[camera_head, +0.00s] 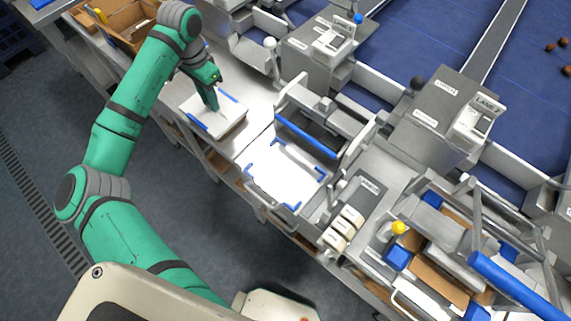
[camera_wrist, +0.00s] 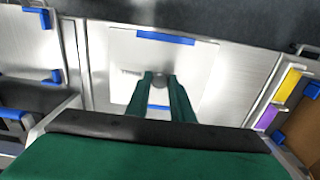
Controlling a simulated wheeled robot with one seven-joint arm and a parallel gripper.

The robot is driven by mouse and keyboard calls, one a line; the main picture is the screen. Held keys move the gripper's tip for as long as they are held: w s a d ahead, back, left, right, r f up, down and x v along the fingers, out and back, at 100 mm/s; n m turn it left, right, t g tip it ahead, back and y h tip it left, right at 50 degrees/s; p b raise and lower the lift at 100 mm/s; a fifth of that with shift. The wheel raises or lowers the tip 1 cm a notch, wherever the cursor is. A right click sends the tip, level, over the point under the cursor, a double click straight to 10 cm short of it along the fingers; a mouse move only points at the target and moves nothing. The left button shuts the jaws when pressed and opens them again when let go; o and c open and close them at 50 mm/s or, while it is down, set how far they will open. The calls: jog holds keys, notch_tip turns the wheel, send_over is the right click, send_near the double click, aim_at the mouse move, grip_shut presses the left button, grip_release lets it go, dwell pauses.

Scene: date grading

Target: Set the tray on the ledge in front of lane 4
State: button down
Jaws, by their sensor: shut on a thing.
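My gripper (camera_head: 213,106) is shut on the small knob in the middle of a white tray (camera_head: 226,121) with blue edge strips. In the wrist view the fingertips (camera_wrist: 161,80) close on the dark round knob at the centre of the tray (camera_wrist: 112,50). The tray is level, at the left part of the steel bench; I cannot tell whether it touches the bench. To its right is a bright ledge (camera_head: 285,180) with blue corner brackets, empty. Lane labels are on the grey machines, but I cannot read which lane this ledge fronts.
Steel bench (camera_head: 262,100) lies bare behind the tray. A grey housing with a blue bar (camera_head: 307,137) stands behind the ledge. A brown bin (camera_head: 118,22) is at the far left. A crowded frame with a yellow knob (camera_head: 399,228) is at the right.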

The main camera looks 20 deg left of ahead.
jog(key=shift+f, duration=0.25)
jog(key=c, duration=1.5)
grip_release()
jog(key=shift+o, duration=0.2)
jog(key=shift+r, duration=0.15)
notch_tip(320, 180, up, 9)
